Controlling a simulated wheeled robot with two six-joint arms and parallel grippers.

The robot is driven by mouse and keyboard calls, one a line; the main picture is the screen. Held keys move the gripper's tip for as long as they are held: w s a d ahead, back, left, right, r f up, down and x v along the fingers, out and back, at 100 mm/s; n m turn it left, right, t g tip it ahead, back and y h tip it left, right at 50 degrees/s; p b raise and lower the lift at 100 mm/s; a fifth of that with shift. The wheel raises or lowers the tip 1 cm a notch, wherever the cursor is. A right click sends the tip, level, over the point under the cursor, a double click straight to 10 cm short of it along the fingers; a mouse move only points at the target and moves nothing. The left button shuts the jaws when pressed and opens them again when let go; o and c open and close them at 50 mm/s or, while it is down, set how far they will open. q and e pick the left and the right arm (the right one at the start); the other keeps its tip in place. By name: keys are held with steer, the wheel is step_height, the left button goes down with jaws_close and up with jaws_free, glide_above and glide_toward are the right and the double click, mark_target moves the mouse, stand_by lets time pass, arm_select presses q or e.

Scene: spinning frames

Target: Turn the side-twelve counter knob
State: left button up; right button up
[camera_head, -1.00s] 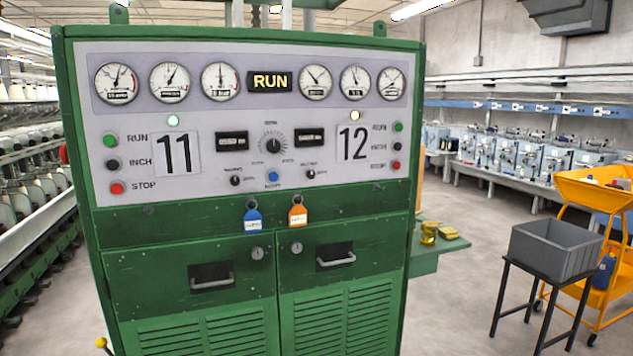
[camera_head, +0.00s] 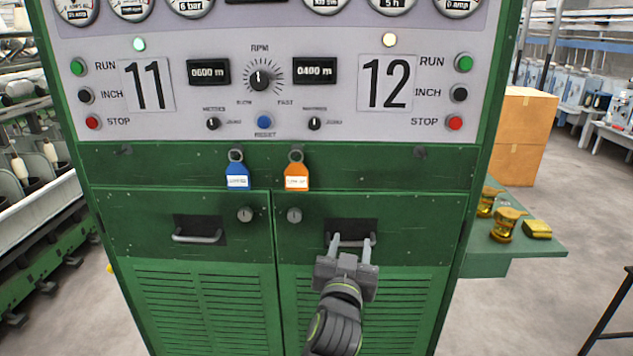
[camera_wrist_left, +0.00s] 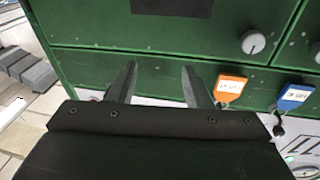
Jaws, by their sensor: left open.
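The side-twelve counter knob (camera_head: 314,123) is a small black knob with a white pointer line. It sits below the counter window reading 0400 m (camera_head: 315,71), left of the large 12 on the grey panel. Its pointer looks roughly upright. My left gripper (camera_head: 351,240) is open and empty, well below the knob, in front of the right drawer's handle recess. In the left wrist view the two fingers (camera_wrist_left: 159,75) stand apart with green cabinet front between them. The knob is not clearly visible in that view.
A matching side-eleven knob (camera_head: 213,123), a blue reset button (camera_head: 264,121) and a central RPM dial (camera_head: 260,78) are nearby. An orange tag (camera_head: 297,177) and a blue tag (camera_head: 238,176) hang below the panel. A green side shelf (camera_head: 545,246) holds brass pieces at right.

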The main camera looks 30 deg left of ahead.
arm_select(q)
steer(key=s+a+r+n+t+y, duration=0.1)
steer(key=s+r+n+y, duration=0.2)
steer(key=r, duration=0.4)
steer(key=s+a+r+n+y, duration=0.2)
steer(key=s+r, duration=0.4)
steer(key=p, duration=0.7)
glide_toward(314, 126)
steer(key=x, duration=0.7)
steer(key=shift+w, duration=0.1)
steer(key=shift+w+a+r, duration=0.25)
steer(key=shift+w+a, duration=0.05)
steer(key=shift+w, duration=0.25)
arm_select(e)
step_height(314, 126, up, 7)
steer(key=s, duration=0.1)
steer(key=shift+a, duration=0.1)
arm_select(q)
jaws_close()
arm_select(e)
steer(key=shift+a, duration=0.1)
